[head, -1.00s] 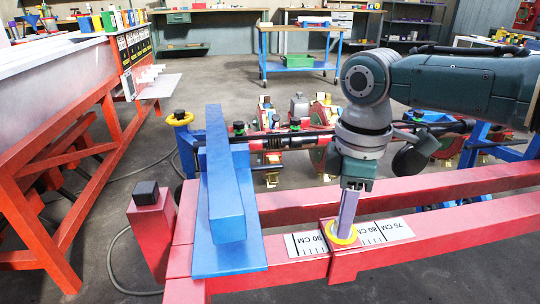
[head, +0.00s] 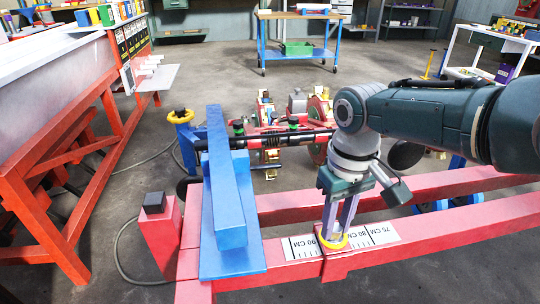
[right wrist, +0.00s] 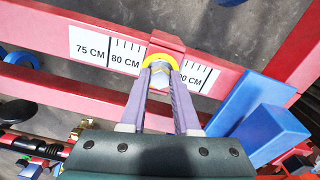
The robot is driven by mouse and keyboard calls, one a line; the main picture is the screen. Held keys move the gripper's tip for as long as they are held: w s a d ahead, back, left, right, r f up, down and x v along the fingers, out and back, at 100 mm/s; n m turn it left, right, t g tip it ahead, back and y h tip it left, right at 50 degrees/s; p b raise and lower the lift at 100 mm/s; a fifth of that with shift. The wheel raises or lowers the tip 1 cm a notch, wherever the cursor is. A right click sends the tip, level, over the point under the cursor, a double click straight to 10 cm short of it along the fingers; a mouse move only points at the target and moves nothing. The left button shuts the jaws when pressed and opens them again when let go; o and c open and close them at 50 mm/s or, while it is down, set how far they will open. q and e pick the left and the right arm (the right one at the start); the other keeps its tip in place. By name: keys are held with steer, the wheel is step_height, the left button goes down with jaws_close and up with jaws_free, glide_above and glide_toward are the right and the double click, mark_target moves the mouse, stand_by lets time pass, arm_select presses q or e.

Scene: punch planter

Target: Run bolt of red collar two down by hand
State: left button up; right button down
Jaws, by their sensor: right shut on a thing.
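A red collar (head: 337,268) sits around the front red beam (head: 420,236), beside the printed scale between the 80 and 90 CM marks. A yellow ring (head: 333,241) lies on top of the collar; it also shows in the right wrist view (right wrist: 150,61). A grey bolt head (right wrist: 160,68) stands inside the ring. My right gripper (head: 334,235) points down from above, its two pale purple fingers shut on the bolt head. The bolt's shank and thread are hidden. My left gripper is not in view.
A blue angled stop (head: 232,238) stands on the beam just left of the collar. A red post with a black cap (head: 154,203) is farther left. Behind the beams are a black bar and red wheeled parts. Open floor lies beyond.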

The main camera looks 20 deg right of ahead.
steer(key=m, duration=0.3)
steer(key=shift+a+m+p, duration=0.1)
steer(key=shift+m+p, duration=0.2)
steer(key=shift+m, duration=0.1)
steer(key=m, duration=0.3)
steer(key=shift+m, duration=0.3)
steer(key=m, duration=0.3)
steer(key=shift+w+m, duration=0.1)
steer(key=shift+m, duration=0.2)
steer(key=shift+m+p, duration=0.3)
steer(key=shift+m, duration=1.8)
steer(key=c, duration=0.6)
jaws_free()
steer(key=shift+c, duration=0.2)
